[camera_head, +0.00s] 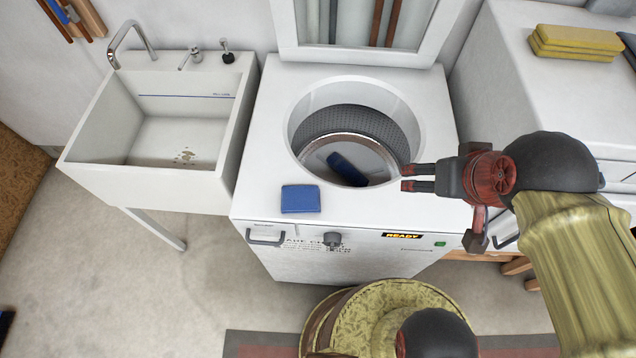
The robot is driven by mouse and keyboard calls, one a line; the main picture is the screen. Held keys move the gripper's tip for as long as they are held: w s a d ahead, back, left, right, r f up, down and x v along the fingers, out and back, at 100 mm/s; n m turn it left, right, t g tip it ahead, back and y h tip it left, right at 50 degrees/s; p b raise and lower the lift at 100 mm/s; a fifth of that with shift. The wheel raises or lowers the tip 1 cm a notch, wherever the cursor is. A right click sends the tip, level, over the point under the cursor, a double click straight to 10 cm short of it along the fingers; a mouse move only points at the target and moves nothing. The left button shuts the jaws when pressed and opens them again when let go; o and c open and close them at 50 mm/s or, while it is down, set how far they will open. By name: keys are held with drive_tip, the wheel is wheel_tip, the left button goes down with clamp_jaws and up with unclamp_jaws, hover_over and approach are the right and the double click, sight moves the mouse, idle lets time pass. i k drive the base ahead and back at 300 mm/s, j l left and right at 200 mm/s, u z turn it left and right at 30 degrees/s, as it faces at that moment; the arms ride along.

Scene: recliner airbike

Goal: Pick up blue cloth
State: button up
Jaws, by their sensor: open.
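A small folded blue cloth (300,198) lies flat on the front left of the white washing machine's top (262,180), near its front edge. My gripper (404,178) is to the right of the cloth, by the right front rim of the round opening, pointing left. Its two fingers are apart with nothing between them. The cloth is in full view and the gripper is clear of it.
A dark blue roll-like item (347,168) lies inside the machine's open drum (385,125). The raised lid (360,55) stands behind. A white sink (150,175) is at left. Yellow folded cloths (575,42) lie on the right-hand unit.

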sight(295, 199)
drive_tip(key=j+u, duration=0.15)
drive_tip(key=u, duration=0.35)
drive_tip(key=j+u, duration=0.15)
drive_tip(key=u, duration=0.3)
